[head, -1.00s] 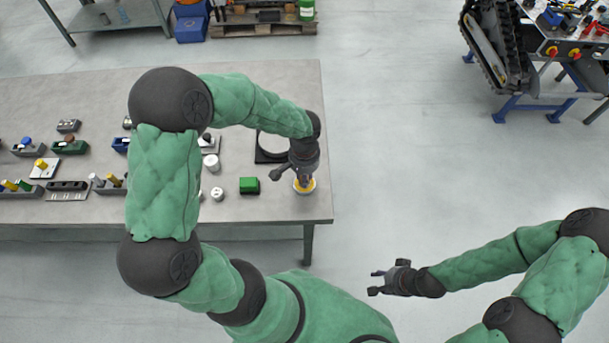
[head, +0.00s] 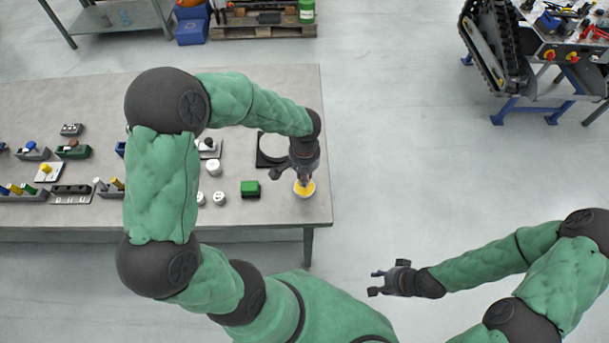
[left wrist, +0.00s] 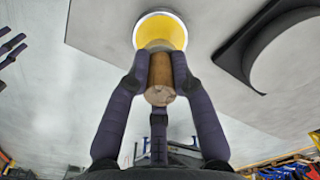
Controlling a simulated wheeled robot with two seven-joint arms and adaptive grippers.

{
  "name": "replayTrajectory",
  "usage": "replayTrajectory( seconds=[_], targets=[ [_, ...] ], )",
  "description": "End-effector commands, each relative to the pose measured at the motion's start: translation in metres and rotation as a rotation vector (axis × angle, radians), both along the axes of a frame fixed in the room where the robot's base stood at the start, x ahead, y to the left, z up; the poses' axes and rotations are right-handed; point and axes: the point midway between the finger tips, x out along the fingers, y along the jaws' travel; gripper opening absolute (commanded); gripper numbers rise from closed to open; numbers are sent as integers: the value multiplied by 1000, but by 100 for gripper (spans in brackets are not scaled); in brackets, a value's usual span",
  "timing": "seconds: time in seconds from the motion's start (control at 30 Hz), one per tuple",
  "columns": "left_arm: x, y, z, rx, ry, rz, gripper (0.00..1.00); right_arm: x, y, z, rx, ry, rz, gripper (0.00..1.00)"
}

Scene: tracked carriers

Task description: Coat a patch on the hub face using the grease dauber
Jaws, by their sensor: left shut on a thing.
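My left gripper (head: 303,177) is shut on the wooden handle of the grease dauber (left wrist: 161,78), above the right end of the workbench. The dauber's far end points at a white round pot (head: 304,195) with yellow inside. In the left wrist view the pot (left wrist: 160,14) shows behind the handle; I cannot tell whether the dauber's tip touches it. A black square plate with a grey round face (head: 272,148), perhaps the hub, lies just beyond the gripper; it also shows in the left wrist view (left wrist: 290,60). My right gripper (head: 378,283) is open and empty, off the bench.
Several small holders with coloured pegs fill the bench's left side. A tracked carrier (head: 485,45) stands at the upper right.

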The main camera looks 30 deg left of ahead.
Motion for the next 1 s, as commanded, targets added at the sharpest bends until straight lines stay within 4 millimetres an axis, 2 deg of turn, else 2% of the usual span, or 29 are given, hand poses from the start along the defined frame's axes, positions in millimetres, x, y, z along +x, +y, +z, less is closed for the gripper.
replayTrajectory(
  seconds=[0.5,1.0],
  targets=[
    [0,0,38,0,-1,1,0,0,0,27,0,0,0,40],
    [0,0,39,0,0,1,0,0,0,27,0,0,0,40]
  ],
)
